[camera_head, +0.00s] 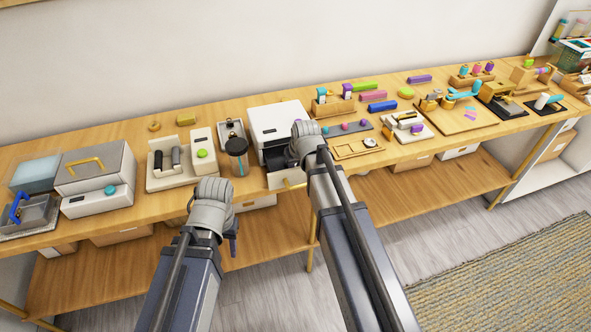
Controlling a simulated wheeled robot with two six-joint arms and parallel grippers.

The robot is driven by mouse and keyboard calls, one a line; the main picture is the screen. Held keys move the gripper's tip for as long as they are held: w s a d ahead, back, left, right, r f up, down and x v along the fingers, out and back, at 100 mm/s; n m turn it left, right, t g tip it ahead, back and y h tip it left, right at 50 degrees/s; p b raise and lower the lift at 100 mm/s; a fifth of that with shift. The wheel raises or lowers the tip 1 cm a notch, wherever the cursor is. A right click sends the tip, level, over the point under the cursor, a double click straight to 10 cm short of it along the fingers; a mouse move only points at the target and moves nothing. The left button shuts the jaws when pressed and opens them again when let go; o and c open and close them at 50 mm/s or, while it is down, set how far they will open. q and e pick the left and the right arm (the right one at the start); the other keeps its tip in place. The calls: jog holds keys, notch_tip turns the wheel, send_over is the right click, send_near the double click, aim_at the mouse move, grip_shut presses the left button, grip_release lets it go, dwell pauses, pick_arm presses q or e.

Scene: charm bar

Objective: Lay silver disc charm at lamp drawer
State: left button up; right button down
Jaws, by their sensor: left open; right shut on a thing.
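The lamp drawer (284,180) is pulled out of the white box (276,121) near the middle of the counter, and its dark inside partly shows. My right gripper (291,157) is over the right side of this drawer. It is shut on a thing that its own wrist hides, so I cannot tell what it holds. A small round silvery piece (370,142) lies at the wooden tray to the right; I cannot tell whether it is the silver disc charm. My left gripper (232,236) is open, in front of the counter edge and below the counter top.
A beige holder (168,168) and a grey box (97,168) stand further left. A grey mat with beads (343,129) and a wooden tray (345,151) lie right of my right gripper.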

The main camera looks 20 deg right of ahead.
jog(key=shift+f, duration=0.25)
jog(key=c, duration=0.8)
grip_release()
jog(key=shift+r, duration=0.15)
jog(key=shift+p+v, duration=0.65)
jog(key=shift+v, duration=0.2)
jog(key=p+v, duration=1)
jog(key=v, duration=0.1)
jog(key=s+a+n+g, duration=0.1)
jog(key=s+a, duration=0.3)
jog(key=s, duration=0.1)
jog(key=s+a+f+n+g+h, duration=0.1)
jog(key=s+a+g, duration=0.1)
jog(key=s+a, duration=0.3)
jog(key=s+a+f+n+g, duration=0.1)
jog(key=s+a, duration=0.3)
jog(key=s, duration=0.3)
jog(key=shift+s+a+g+h, duration=0.1)
jog(key=shift+a+g+h, duration=0.2)
jog(key=shift+g, duration=0.1)
